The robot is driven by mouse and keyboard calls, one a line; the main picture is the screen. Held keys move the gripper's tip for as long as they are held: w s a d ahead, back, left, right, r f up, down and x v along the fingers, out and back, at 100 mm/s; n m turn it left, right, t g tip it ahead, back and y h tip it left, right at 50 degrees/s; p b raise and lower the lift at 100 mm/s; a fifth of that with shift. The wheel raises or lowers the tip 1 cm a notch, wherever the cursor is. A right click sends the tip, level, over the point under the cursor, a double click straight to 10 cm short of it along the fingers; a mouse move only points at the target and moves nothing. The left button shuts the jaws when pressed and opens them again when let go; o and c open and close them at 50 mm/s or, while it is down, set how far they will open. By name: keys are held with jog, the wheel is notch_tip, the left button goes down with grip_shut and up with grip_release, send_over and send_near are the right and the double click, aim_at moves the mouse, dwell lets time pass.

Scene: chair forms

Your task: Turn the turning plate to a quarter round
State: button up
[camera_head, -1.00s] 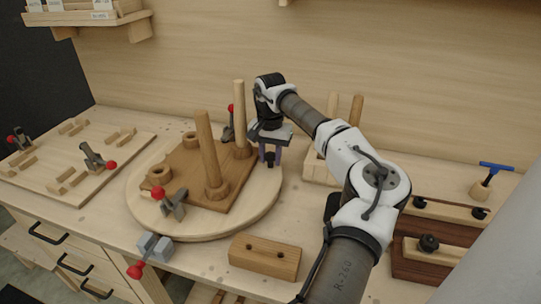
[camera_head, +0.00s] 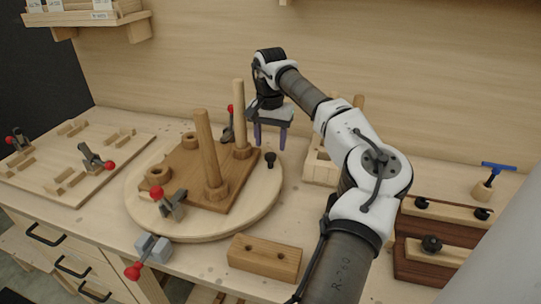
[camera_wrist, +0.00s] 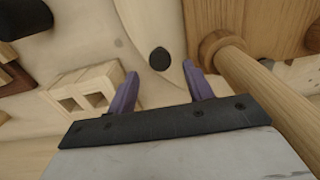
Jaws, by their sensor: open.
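The turning plate (camera_head: 262,208) is a round pale wooden disc on the bench. In the head view a dark brown board (camera_head: 190,163) with two upright posts (camera_head: 207,150) rests on it. A small black knob (camera_head: 270,159) stands near the plate's right back rim. It also shows in the wrist view (camera_wrist: 160,59), ahead of and between the fingertips. My gripper (camera_head: 270,143) is open and empty above the knob, its purple fingers apart and clear of it. The fingers also show in the wrist view (camera_wrist: 160,72).
A red-tipped toggle clamp (camera_head: 171,203) sits at the board's front edge, and another (camera_head: 229,125) stands behind. A grey clamp (camera_head: 152,249) and a wooden block (camera_head: 265,257) lie in front of the plate. A pale wooden holder (camera_head: 318,168) stands to the right.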

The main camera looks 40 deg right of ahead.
notch_tip(320, 180, up, 8)
jog(key=shift+b, duration=0.35)
dwell(0.4)
